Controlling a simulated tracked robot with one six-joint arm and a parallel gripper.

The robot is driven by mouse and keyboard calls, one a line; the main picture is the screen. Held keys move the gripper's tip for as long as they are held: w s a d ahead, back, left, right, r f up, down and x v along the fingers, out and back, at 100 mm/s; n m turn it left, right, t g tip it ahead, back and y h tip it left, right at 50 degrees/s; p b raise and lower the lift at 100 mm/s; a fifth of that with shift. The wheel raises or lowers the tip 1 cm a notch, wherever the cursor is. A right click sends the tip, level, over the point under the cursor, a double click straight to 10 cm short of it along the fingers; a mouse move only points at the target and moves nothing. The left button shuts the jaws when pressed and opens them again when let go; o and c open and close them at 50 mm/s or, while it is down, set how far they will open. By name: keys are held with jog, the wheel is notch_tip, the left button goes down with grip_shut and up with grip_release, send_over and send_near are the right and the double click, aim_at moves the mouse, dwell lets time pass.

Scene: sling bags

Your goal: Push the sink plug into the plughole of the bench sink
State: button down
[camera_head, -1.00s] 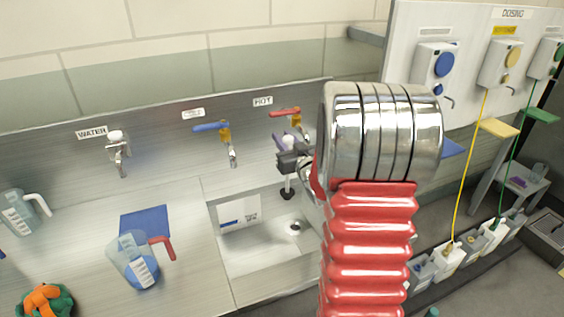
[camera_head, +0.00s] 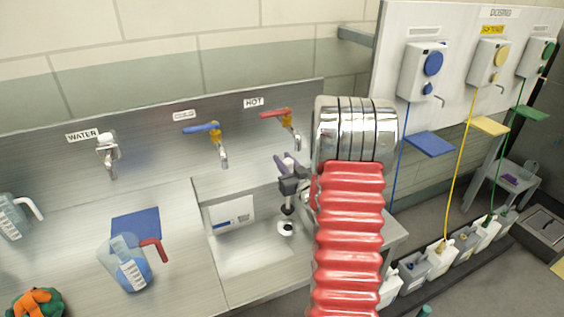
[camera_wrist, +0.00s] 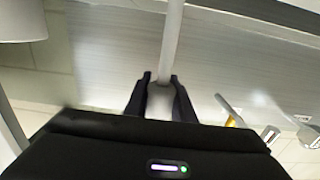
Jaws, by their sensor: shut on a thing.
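My gripper (camera_head: 291,184) is shut on the pale upright handle of the sink plug and holds it over the bench sink (camera_head: 250,258). The plug's dark lower end (camera_head: 288,210) hangs just above the plughole (camera_head: 286,229) in the head view, close in line with it; a small gap seems to show. The wrist view shows my jaws (camera_wrist: 160,98) closed around the grey handle (camera_wrist: 159,103). The plug's lower end and the plughole cannot be made out there. My red arm hides the sink's right side in the head view.
The hot tap (camera_head: 283,122) and a blue-lever tap (camera_head: 213,137) stick out from the steel backsplash behind the sink. A measuring jug (camera_head: 126,266) and a blue mat (camera_head: 136,223) are on the bench to the left. Bottles (camera_head: 437,260) stand at right.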

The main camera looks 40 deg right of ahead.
jog(key=shift+s+f, duration=0.15)
jog(key=shift+f, duration=4)
jog(key=shift+s+a+f, duration=0.1)
jog(key=shift+s+f, duration=0.1)
jog(key=shift+f, duration=0.55)
jog(key=shift+w+r, duration=0.1)
jog(key=shift+r, duration=0.25)
dwell(0.4)
jog(key=shift+r, duration=0.3)
dwell(0.4)
